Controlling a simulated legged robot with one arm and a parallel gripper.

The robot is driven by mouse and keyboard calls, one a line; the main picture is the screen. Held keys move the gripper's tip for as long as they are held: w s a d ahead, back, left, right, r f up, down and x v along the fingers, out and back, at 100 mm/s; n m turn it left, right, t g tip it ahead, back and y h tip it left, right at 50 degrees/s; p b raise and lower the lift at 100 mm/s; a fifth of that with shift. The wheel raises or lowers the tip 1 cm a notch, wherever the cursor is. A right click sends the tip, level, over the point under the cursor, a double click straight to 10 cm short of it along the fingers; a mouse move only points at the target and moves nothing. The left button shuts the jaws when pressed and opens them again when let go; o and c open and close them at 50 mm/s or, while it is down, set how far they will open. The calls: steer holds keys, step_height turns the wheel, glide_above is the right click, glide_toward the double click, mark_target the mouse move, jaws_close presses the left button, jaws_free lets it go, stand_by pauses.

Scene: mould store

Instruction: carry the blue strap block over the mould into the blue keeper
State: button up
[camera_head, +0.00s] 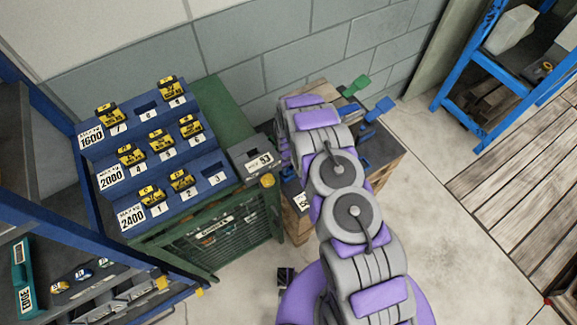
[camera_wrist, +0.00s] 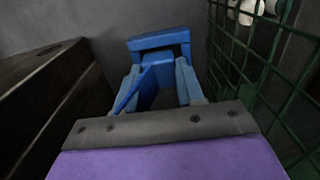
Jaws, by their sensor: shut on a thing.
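The blue strap block (camera_wrist: 158,42) shows beyond the palm of my gripper (camera_wrist: 159,84) in the wrist view. My gripper is shut on it, with a finger on each side. In the head view my arm hides the gripper and the block. An upright blue piece (camera_head: 377,109), which looks like the blue keeper, stands behind my arm on the far side of a wooden crate. A dark blue surface on the crate (camera_head: 383,148), perhaps part of the mould, shows only in part.
A green piece (camera_head: 355,86) stands beside the blue one. In the wrist view, a dark wooden side (camera_wrist: 45,100) is close on the left and green mesh (camera_wrist: 265,80) close on the right. A green cabinet (camera_head: 215,235) carries a stepped blue rack (camera_head: 205,168). Floor is open at right.

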steer(key=shift+a+f, duration=0.1)
steer(key=shift+a, duration=0.35)
steer(key=o, duration=0.6)
steer(key=shift+c, duration=0.2)
steer(key=o, duration=0.5)
steer(key=shift+d, duration=0.45)
steer(key=shift+a, duration=0.25)
steer(key=shift+d+r+p, duration=0.15)
steer(key=shift+r+p, duration=1.3)
steer(key=shift+r, duration=7.25)
